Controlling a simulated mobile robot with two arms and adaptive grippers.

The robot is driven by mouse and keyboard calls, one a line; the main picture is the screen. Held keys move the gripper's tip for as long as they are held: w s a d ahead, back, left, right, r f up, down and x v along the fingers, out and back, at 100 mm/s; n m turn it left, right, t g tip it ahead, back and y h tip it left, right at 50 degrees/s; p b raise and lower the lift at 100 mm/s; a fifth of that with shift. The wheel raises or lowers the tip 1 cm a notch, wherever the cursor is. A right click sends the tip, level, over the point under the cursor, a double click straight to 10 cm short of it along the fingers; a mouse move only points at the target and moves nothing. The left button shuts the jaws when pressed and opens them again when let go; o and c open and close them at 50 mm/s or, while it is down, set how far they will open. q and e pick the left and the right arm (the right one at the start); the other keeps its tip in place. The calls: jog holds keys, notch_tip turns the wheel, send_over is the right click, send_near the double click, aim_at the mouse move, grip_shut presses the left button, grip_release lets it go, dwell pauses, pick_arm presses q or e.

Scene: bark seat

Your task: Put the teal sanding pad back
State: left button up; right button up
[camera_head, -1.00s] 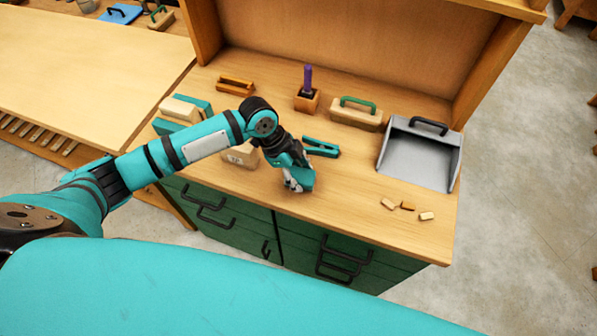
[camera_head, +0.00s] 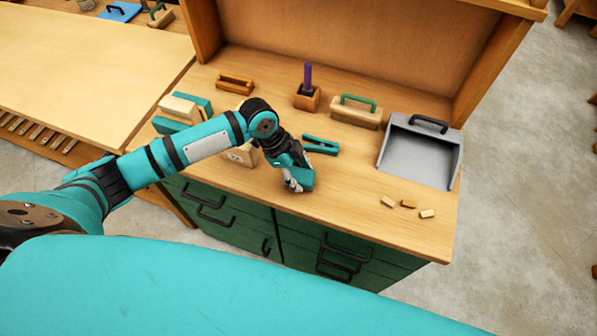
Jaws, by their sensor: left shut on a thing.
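My left gripper (camera_head: 296,184) is low over the front edge of the wooden bench top. It is shut on a teal block, which looks like the teal sanding pad (camera_head: 306,180). Only part of the pad shows beside the fingers, and I cannot tell whether it touches the bench. Teal and cream blocks (camera_head: 180,106) stand together at the left of the bench, partly behind my arm. A pale wooden block with dark marking (camera_head: 242,155) is partly hidden by my wrist. My right gripper is not in view.
A teal clamp-like tool (camera_head: 320,146) lies just behind the gripper. A grey dustpan (camera_head: 418,158) and small wood pieces (camera_head: 408,204) are at right.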

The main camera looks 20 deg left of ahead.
pick_arm(q)
jog(key=shift+f, duration=0.25)
dwell(0.4)
jog(key=o, duration=1.5)
jog(key=shift+r, duration=0.1)
notch_tip(320, 180, up, 7)
jog(key=p, duration=0.6)
jog(key=shift+p, duration=0.4)
